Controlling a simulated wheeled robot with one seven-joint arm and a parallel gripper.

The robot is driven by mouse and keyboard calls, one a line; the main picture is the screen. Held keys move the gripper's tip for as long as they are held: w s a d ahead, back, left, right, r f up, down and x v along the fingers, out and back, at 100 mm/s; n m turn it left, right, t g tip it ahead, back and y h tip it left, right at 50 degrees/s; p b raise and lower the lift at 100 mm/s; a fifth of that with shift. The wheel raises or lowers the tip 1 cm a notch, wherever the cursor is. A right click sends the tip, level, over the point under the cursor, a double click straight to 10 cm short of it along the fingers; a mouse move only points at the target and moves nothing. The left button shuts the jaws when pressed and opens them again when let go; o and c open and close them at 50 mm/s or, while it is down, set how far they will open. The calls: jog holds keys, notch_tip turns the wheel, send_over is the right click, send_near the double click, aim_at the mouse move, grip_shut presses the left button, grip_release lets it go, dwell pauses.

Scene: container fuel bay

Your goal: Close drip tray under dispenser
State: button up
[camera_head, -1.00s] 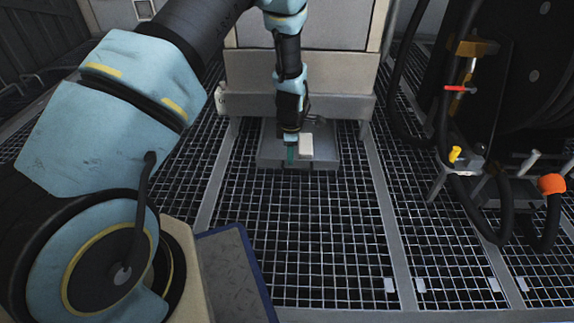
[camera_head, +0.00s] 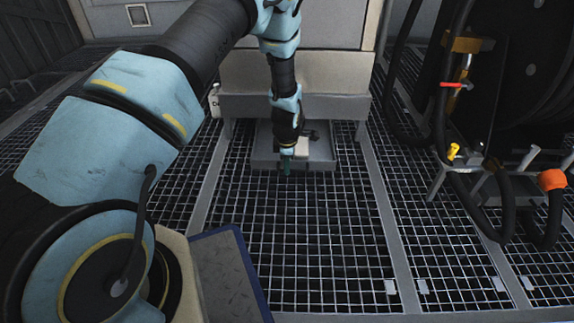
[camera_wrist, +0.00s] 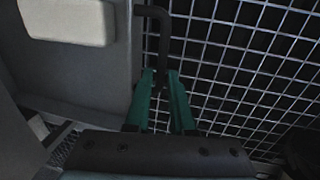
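The grey drip tray (camera_head: 262,157) sits low on the grating beneath the dispenser's cream cabinet (camera_head: 290,70), its front part sticking out from under it. My gripper (camera_head: 287,167) is at the tray's front edge, pointing down. In the wrist view the two green fingers (camera_wrist: 162,78) stand close together beside the tray's wall (camera_wrist: 105,85). A dark bent handle (camera_wrist: 152,12) runs from the tray down between the fingertips, and the fingers look shut on it. The gripper and wrist hide part of the tray in the head view.
A pale block (camera_wrist: 70,20) rests in the tray. A hose reel (camera_head: 525,70) with hoses and an orange-capped nozzle (camera_head: 551,180) stands at the right. The grating in front of the tray is clear.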

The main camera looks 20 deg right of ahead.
grip_shut()
dwell(1.0)
